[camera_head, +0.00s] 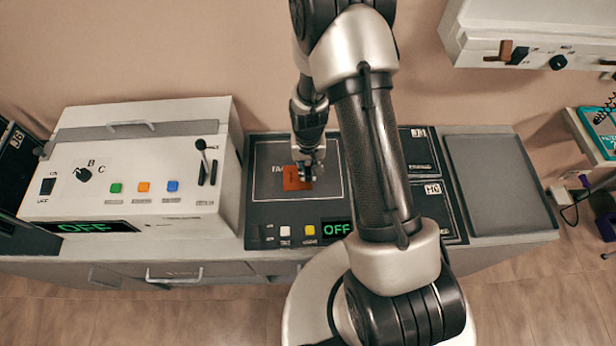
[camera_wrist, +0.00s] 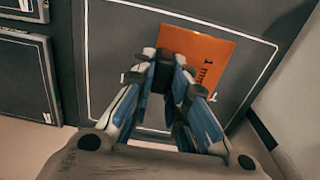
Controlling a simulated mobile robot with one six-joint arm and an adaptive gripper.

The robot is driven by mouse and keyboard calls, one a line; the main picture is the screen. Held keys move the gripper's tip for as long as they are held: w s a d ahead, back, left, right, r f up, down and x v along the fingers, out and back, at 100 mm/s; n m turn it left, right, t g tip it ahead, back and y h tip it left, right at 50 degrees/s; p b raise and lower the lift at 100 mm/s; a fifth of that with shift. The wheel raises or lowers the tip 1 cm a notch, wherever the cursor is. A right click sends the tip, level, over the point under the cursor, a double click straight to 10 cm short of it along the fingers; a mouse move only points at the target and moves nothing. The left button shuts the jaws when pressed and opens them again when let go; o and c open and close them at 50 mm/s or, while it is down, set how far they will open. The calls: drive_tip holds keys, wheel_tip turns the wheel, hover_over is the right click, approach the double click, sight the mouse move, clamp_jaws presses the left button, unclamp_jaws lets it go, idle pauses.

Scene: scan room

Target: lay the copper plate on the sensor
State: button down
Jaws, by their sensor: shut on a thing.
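In the wrist view the plate (camera_wrist: 210,52) bears a "1 mm" style marking and appears inside the white outline on the sensor panel (camera_wrist: 112,55). My gripper (camera_head: 308,172) is shut on the plate's edge; its fingertips (camera_wrist: 168,68) hide part of it. I cannot tell whether the plate touches the panel or hangs just above it.
A white control box (camera_head: 135,165) with coloured buttons and a green OFF display stands left of the sensor panel. Two dark labelled plates (camera_head: 421,152) lie right of it, partly behind my arm. A grey flat tray (camera_head: 498,185) is further right.

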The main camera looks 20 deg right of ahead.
drive_tip(key=shift+f+b, duration=0.5)
drive_tip(key=shift+f, duration=1.65)
drive_tip(key=shift+f, duration=0.1)
drive_tip(key=c, duration=1.6)
unclamp_jaws()
drive_tip(key=shift+o, duration=0.2)
